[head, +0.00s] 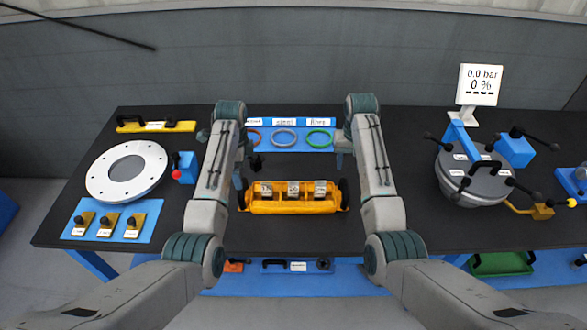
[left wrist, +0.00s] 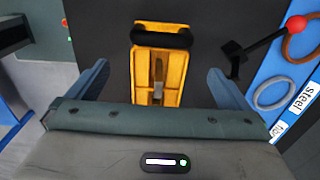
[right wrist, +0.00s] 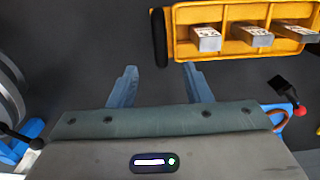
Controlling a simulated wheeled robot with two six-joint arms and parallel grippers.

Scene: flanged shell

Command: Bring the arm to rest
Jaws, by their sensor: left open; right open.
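My left gripper (head: 240,178) hangs over the dark table by the left end of the yellow tray (head: 292,208). In the left wrist view its blue fingers (left wrist: 160,85) are wide apart and empty, with the tray (left wrist: 145,72) and its black handle (left wrist: 160,36) showing below between them. My right gripper (head: 342,155) hangs right of the tray, largely hidden by its arm. In the right wrist view its fingers (right wrist: 160,82) are apart with only bare table between them. The tray (right wrist: 236,50), holding several grey blocks, lies ahead and to the right there.
A white flanged disc (head: 127,171) lies at left, above a blue mat (head: 112,221) with yellow pieces. A grey lidded vessel (head: 473,180) and a display (head: 478,85) stand at right. Coloured rings (head: 284,138) lie on a blue strip at the back. Table between vessel and right arm is clear.

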